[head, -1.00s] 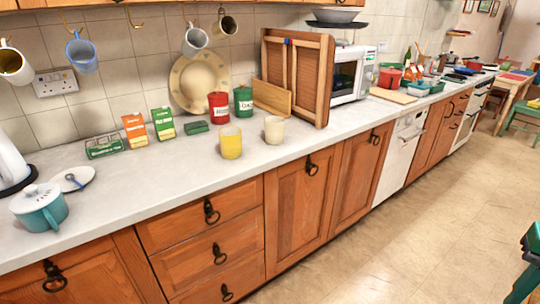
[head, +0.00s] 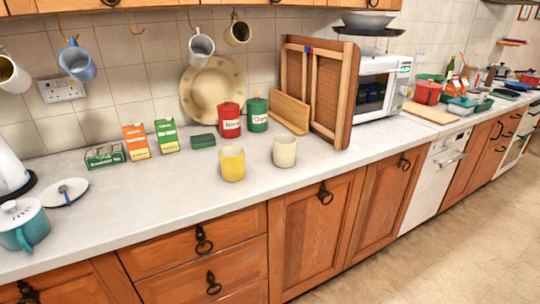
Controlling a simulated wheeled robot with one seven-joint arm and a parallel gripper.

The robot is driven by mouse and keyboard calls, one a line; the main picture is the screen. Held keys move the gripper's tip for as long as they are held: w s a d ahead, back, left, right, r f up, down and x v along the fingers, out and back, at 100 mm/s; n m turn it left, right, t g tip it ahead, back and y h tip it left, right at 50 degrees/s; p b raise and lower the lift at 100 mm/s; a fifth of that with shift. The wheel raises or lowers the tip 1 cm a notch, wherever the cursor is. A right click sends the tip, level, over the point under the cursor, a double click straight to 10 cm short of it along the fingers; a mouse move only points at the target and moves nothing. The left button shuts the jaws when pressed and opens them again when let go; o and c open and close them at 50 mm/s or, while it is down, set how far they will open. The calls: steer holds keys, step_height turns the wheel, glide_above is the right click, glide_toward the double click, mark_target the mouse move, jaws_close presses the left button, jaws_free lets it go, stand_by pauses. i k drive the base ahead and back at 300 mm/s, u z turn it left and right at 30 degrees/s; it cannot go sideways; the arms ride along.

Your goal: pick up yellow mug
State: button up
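The yellow mug (head: 232,164) stands upright on the pale worktop (head: 130,208), in front of a red canister. A cream mug (head: 284,151) stands just to its right, with a small gap between them. No handle of the yellow mug can be made out. My gripper is not in view.
Red (head: 229,120) and green (head: 257,114) canisters, a round plate (head: 212,85) and a small green box (head: 203,141) stand behind. A wooden rack (head: 334,92) and microwave (head: 381,84) are to the right. Mugs hang above. The worktop in front of the yellow mug is clear.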

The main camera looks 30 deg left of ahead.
mark_target(232, 158)
steer(key=u, duration=0.3)
steer(key=i, duration=0.95)
steer(key=u, duration=0.6)
